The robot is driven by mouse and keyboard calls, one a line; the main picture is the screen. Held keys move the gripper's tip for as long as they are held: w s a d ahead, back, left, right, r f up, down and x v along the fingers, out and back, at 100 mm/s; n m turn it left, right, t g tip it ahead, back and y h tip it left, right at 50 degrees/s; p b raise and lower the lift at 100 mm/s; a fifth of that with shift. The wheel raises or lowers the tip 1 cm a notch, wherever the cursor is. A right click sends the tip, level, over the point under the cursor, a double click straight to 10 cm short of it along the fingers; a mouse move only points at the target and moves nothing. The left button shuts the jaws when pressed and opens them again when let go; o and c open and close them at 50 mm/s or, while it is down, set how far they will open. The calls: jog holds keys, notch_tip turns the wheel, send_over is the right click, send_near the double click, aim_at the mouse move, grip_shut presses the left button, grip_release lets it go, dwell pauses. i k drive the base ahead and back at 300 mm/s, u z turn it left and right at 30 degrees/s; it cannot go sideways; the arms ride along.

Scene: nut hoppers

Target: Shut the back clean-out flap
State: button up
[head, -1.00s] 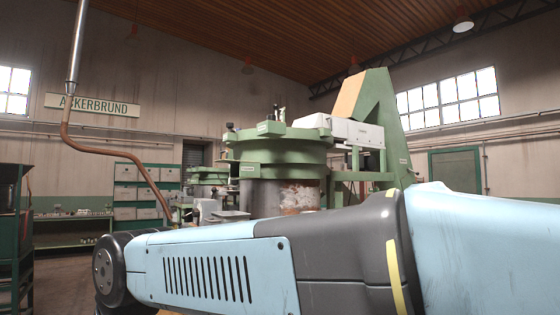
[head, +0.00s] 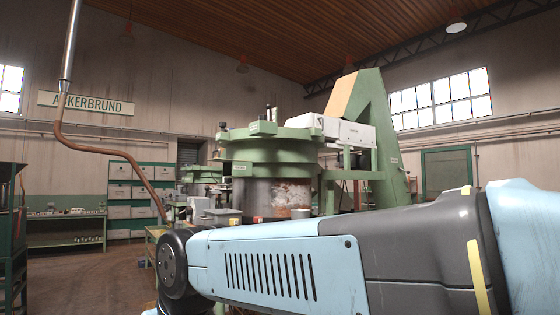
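The back clean-out flap cannot be made out in the head view. A large green round machine (head: 268,150) with a worn metal drum (head: 270,196) stands in the middle distance. A white box unit (head: 347,132) and a tall green angled housing (head: 372,115) adjoin it on the right. My light-blue and dark-grey arm crosses the foreground and hides the lower part of the machine. My gripper is not in view, so its state and what it holds do not show.
A copper-coloured pipe (head: 115,153) hangs down at the left. Green shelving with grey bins (head: 130,192) and a workbench (head: 65,215) stand behind. A dark green frame (head: 10,235) stands at the left edge. Brown floor (head: 100,270) is open at lower left.

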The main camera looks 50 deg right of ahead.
aim_at(219, 155)
jog(key=z, duration=1.25)
jog(key=i, duration=1.1)
jog(key=z, duration=1.85)
jog(key=k, duration=1.15)
